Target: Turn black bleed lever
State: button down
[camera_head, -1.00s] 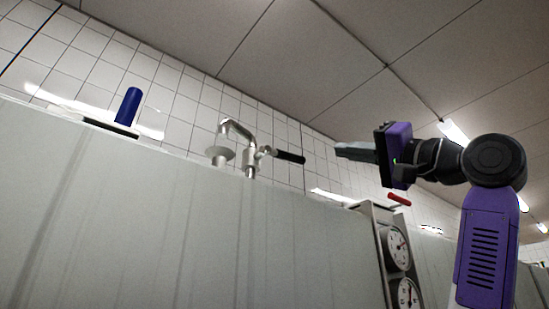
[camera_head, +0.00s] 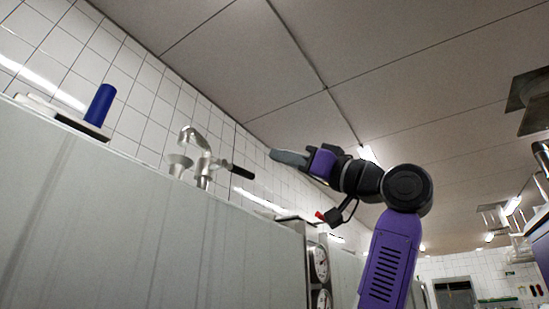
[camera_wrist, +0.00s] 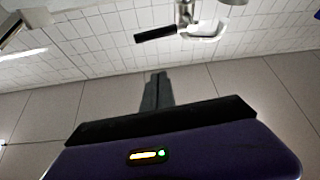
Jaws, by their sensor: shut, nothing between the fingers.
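The black bleed lever (camera_head: 242,172) sticks out to the right from a silver valve fitting (camera_head: 203,160) on top of the pale cabinet. In the wrist view the black lever (camera_wrist: 156,34) shows near the top, left of the silver fitting (camera_wrist: 204,30). My gripper (camera_head: 272,155) is shut and empty. In the head view its tips lie right of and a little above the lever's end, with a gap between. In the wrist view my gripper (camera_wrist: 157,76) points up toward the lever and does not touch it.
The pale cabinet (camera_head: 120,215) fills the lower left. A blue cylinder (camera_head: 100,104) stands on its top at the left. A panel with round gauges (camera_head: 319,263) and a red-tipped handle (camera_head: 320,215) are below my arm. A tiled wall stands behind; the air above the fitting is clear.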

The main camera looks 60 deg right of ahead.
jog(key=d+p+x, duration=0.1)
jog(key=p+x, duration=0.3)
jog(key=x, duration=0.5)
jog(key=shift+a+f+p, duration=0.1)
jog(key=shift+f+p, duration=0.05)
jog(key=shift+f, duration=0.9)
jog(key=shift+a+f+p, duration=0.15)
jog(key=shift+f, duration=0.9)
